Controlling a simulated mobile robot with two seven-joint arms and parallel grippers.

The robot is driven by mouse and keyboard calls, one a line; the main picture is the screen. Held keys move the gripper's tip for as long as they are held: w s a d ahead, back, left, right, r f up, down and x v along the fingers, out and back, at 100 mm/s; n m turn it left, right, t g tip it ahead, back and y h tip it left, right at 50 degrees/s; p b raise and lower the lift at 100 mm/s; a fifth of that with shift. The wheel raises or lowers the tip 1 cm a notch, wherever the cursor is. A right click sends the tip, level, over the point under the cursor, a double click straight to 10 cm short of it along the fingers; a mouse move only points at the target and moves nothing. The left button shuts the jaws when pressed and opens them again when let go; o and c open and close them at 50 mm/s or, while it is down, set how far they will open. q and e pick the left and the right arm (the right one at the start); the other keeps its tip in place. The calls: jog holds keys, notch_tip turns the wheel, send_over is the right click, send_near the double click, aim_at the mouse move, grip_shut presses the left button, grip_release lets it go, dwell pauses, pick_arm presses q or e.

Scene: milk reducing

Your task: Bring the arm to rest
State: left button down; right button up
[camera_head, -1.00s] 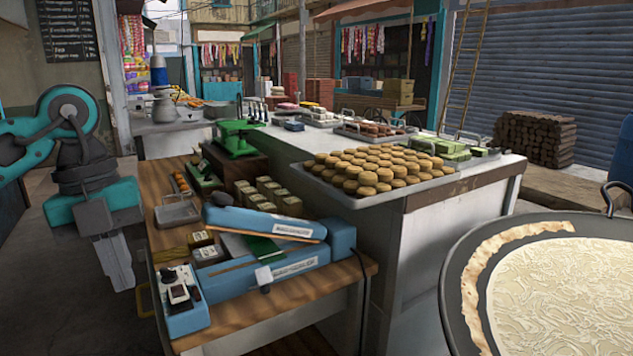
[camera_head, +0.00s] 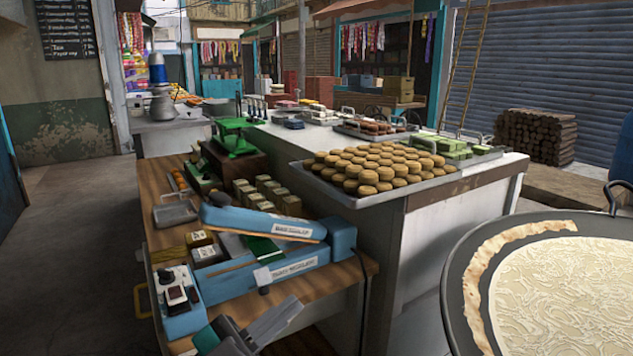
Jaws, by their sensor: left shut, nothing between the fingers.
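My left gripper (camera_head: 290,308) shows low in the head view, cut off by the bottom edge. Its grey fingers are shut, with nothing between them, and point up and to the right. It appears in front of the wooden table's near edge, below the blue sealing machine (camera_head: 290,262); I cannot tell the exact gap. The rest of the left arm is out of view. My right gripper is not in view.
A wide dark pan (camera_head: 458,290) of creamy milk fills the lower right. A metal counter (camera_head: 450,198) bears a tray of round sweets (camera_head: 365,165). Floor at left is clear.

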pick_arm(q)
jog(key=a+f+n+t+y, duration=0.5)
jog(key=f+n+y, duration=0.3)
jog(key=f+n, duration=0.1)
jog(key=s+a+f+n+g+y, duration=0.3)
jog(key=s+f, duration=0.3)
jog(key=f, duration=0.4)
jog(key=s+a+f+n+g+y, duration=0.3)
jog(key=s+a+f+y, duration=0.2)
jog(key=f, duration=0.6)
jog(key=shift+s+n+g+y, duration=0.35)
jog(key=shift+s+y, duration=0.35)
jog(key=shift+s, duration=0.35)
